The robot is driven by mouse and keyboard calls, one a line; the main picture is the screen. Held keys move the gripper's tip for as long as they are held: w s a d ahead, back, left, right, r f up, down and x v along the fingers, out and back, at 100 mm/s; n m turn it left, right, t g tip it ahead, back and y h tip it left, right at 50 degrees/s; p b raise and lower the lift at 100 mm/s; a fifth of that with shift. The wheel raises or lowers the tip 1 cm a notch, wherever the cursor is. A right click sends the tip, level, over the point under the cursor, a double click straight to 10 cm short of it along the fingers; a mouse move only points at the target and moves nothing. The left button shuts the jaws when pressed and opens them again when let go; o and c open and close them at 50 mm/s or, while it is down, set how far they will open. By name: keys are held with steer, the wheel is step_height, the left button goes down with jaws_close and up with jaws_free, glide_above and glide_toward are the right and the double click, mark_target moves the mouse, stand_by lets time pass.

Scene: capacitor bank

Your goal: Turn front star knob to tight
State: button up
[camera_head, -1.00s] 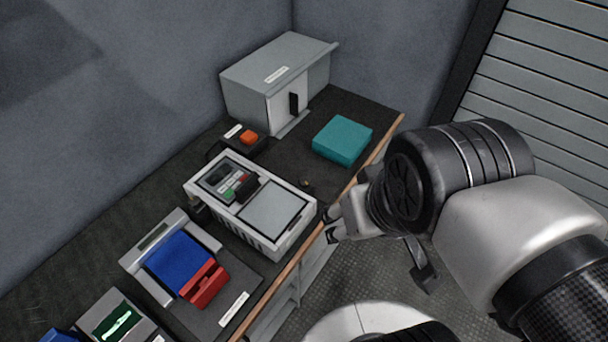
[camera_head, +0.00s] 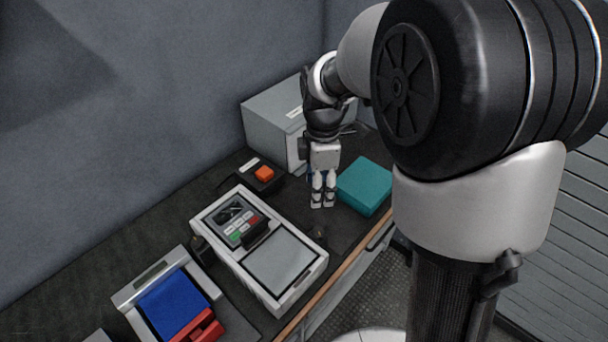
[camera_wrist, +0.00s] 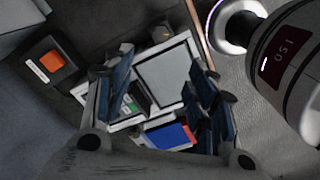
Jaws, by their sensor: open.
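A small dark knob (camera_head: 318,234) stands at the back right side of the white instrument (camera_head: 232,262); it also shows as a dark shape in the wrist view (camera_wrist: 160,33). A second dark knob-like part (camera_head: 198,245) is at the instrument's left side. I cannot tell their star shape or which is the front one. My gripper (camera_head: 322,203) points down above the bench, behind the first knob and apart from it. In the wrist view my gripper (camera_wrist: 161,68) has its fingers spread with nothing held; the instrument's screen and keypad are partly hidden by a finger.
A teal block (camera_head: 364,185) lies just right of my gripper. A grey cabinet (camera_head: 270,125) stands behind it. An orange button box (camera_head: 264,174) is to the left. A blue and red device (camera_head: 176,303) sits nearer the front. The wooden bench edge (camera_head: 345,283) runs along the right.

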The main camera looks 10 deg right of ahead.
mark_target(317, 231)
step_height(317, 231, down, 17)
steer(key=b, duration=0.5)
steer(key=shift+f, duration=0.2)
steer(key=shift+c, duration=0.4)
steer(key=c, duration=1)
